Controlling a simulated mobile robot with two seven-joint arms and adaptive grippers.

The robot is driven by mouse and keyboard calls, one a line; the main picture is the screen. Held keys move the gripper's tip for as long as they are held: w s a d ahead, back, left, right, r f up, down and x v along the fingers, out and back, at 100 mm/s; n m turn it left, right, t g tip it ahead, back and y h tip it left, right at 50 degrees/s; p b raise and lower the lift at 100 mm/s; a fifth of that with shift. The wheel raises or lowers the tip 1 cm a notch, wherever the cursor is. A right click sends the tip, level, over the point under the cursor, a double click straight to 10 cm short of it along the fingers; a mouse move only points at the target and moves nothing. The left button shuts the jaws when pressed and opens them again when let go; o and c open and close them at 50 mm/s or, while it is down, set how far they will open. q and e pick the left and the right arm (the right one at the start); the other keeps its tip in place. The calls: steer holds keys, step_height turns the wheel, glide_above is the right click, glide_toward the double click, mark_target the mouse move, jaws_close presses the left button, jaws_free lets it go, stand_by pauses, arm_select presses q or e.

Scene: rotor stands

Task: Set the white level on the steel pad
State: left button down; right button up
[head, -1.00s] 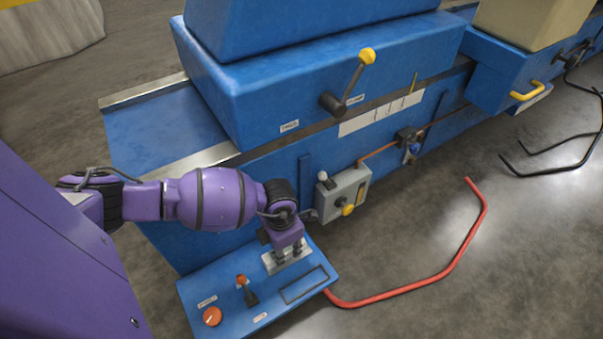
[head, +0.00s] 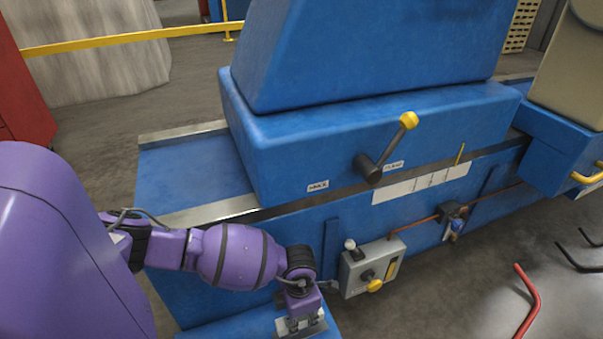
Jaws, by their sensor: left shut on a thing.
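My left gripper (head: 301,323) is at the bottom edge of the head view, pointing down at the steel pad (head: 318,327) on the blue shelf (head: 228,330). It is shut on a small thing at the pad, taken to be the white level. The level is mostly hidden by the fingers, and I cannot make out its outline or whether it touches the pad. The pad shows only in part around the fingers. My right gripper is not in view.
A grey control box (head: 370,268) with a white-knobbed lever and yellow knob is close right of the gripper. Behind stands the large blue machine (head: 300,150) with a yellow-knobbed crank (head: 388,150). A red bent bar (head: 530,300) lies on the floor at right.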

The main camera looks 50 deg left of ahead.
arm_select(q)
steer(key=shift+f, duration=0.65)
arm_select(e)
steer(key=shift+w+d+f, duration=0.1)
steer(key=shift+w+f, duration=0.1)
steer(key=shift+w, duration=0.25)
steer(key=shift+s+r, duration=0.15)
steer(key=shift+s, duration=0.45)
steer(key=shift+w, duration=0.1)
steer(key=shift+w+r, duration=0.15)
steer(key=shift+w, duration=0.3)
arm_select(q)
steer(key=shift+f, duration=0.15)
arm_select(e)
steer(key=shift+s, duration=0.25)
arm_select(q)
steer(key=shift+f, duration=0.8)
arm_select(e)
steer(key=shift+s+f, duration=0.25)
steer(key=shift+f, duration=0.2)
arm_select(q)
steer(key=shift+b, duration=0.3)
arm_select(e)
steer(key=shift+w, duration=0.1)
